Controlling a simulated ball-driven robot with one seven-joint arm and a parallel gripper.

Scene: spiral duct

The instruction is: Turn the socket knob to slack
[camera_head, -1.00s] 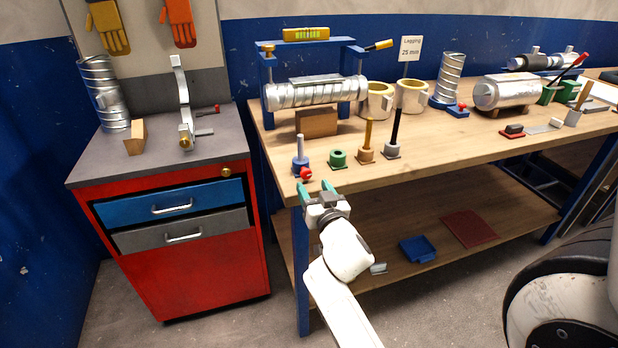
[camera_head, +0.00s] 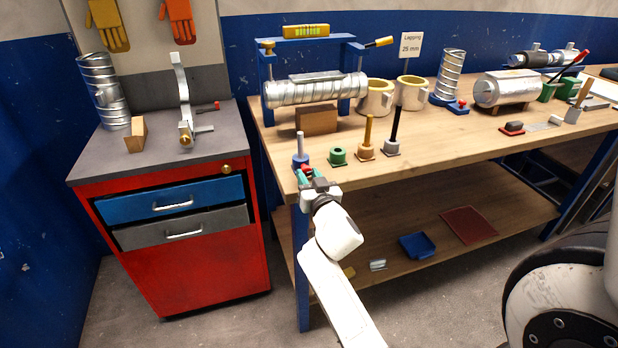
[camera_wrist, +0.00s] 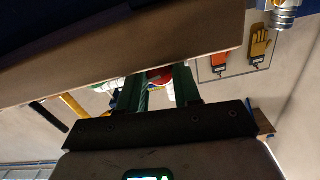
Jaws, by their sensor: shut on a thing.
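The blue socket (camera_head: 300,160) stands at the front left corner of the workbench, with a pale grey rod (camera_head: 300,143) upright in it. Its red knob (camera_head: 307,169) faces the bench's front edge. My gripper (camera_head: 309,176) has its green fingers at the knob and is shut on it. In the wrist view, the red knob (camera_wrist: 160,76) shows between the fingertips of my gripper (camera_wrist: 158,88). The fingers partly cover the knob, and I cannot make out its turn angle.
A green ring socket (camera_head: 338,156), a socket with a brass rod (camera_head: 367,140) and one with a black rod (camera_head: 396,130) stand to the right. The workbench edge (camera_head: 400,174) is close to my gripper. A red cabinet (camera_head: 205,265) stands left.

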